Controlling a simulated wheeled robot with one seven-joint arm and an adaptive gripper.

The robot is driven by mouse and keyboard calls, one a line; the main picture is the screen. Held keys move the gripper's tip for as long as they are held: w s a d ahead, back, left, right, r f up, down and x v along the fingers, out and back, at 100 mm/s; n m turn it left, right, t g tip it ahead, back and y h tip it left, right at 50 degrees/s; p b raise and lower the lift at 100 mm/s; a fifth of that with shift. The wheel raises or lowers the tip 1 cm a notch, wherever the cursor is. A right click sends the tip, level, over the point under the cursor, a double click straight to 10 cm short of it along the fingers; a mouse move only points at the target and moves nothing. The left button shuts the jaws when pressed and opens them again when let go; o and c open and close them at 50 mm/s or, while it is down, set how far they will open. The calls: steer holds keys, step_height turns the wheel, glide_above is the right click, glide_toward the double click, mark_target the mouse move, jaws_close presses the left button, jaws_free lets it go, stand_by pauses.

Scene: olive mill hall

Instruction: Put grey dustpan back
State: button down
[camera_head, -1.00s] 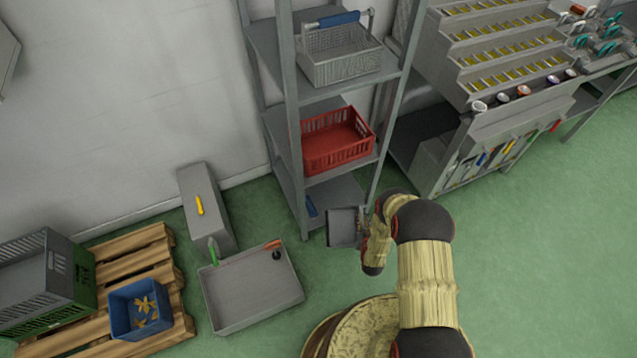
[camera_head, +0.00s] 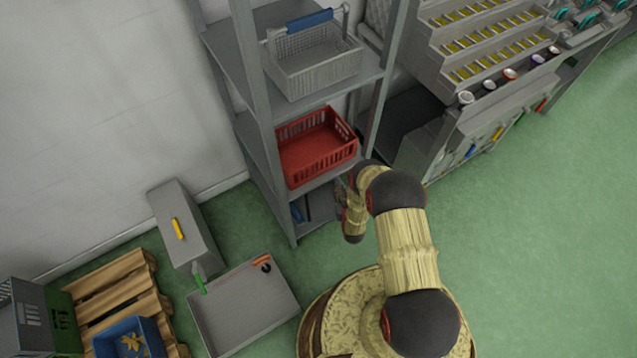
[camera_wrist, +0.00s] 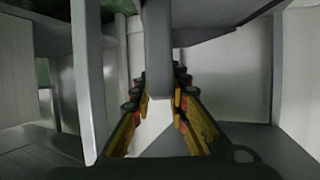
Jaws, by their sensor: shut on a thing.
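In the wrist view, my gripper (camera_wrist: 158,88) is shut on a grey bar, the handle of the grey dustpan (camera_wrist: 158,45), with a yellow finger on each side. In the head view, my gripper (camera_head: 346,203) is at the front right of the grey shelf rack (camera_head: 270,190), at the lowest shelf opening below the red crate. The dustpan (camera_head: 322,203) shows there only as a dark patch, mostly hidden by the rack, the shelf above and my arm. I cannot tell whether it touches the shelf.
A blue item (camera_head: 297,212) lies on the lowest shelf. The red crate (camera_head: 292,172) and a wire basket (camera_head: 315,75) stand above. A grey tray (camera_head: 235,318), grey box (camera_head: 197,222) and pallet (camera_head: 105,292) are left. A workbench (camera_head: 440,150) stands right; the right floor is clear.

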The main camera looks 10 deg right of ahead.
steer(key=b, duration=0.2)
glide_above(328, 184)
steer(key=s+d, duration=0.1)
steer(key=s, duration=0.3)
steer(key=f, duration=0.3)
steer(key=shift+w+d, duration=0.15)
steer(key=shift+w, duration=0.1)
steer(key=w+f+b, duration=0.2)
steer(key=f, duration=0.1)
steer(key=w+f+b, duration=0.1)
steer(key=w+f, duration=0.1)
steer(key=shift+w+a, duration=0.1)
steer(key=shift+a, duration=0.25)
steer(key=shift+w+f+b, duration=0.15)
steer(key=shift+f+b, duration=0.4)
steer(key=shift+f, duration=0.35)
steer(key=shift+w+f+b, duration=0.15)
steer(key=shift+f+b, duration=0.4)
steer(key=shift+f, duration=0.45)
steer(key=c, duration=1.7)
jaws_free()
steer(key=shift+s, duration=0.1)
steer(key=shift+c, duration=0.2)
